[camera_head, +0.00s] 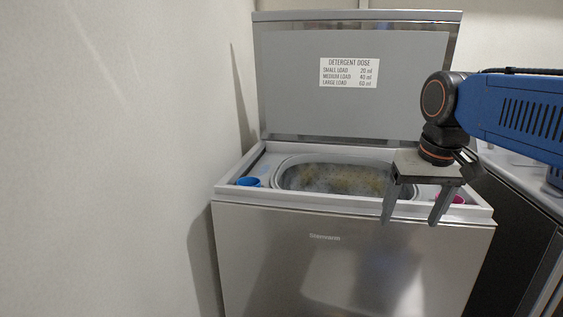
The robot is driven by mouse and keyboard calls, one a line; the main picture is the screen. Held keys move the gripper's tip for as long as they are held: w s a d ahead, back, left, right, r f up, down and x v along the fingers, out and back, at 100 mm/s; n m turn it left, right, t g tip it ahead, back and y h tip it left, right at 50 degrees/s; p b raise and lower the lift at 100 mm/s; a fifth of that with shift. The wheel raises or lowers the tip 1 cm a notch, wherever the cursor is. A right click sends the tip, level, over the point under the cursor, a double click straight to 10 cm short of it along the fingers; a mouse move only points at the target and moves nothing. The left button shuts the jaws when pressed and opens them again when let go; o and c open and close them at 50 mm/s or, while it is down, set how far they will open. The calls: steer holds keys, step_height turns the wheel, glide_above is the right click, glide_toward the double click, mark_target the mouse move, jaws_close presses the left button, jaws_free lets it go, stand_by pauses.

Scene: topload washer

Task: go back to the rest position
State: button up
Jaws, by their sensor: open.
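My gripper (412,222) hangs fingers down in front of the right front part of the top-load washer (350,255). Its two fingers are spread apart with nothing between them. My blue arm comes in from the right edge. The washer's lid (300,100) stands open and upright at the back, with a white detergent dose label (349,73) on it. The tub opening (330,180) shows a murky, foamy-looking content. My gripper hides part of the tub's right side.
A blue cup-like thing (248,182) sits at the left of the washer's top. A pink one (457,199) shows at the right, partly behind my gripper. A wall (110,150) stands close on the left. A dark-fronted counter (515,240) stands on the right.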

steer(key=s+d+f+t, duration=0.1)
steer(key=s+f+t, duration=0.1)
steer(key=s+f, duration=1.1)
step_height(320, 180, down, 4)
steer(key=shift+s+d+f+n, duration=0.2)
steer(key=shift+s+d+n, duration=0.05)
steer(key=shift+d+n, duration=0.1)
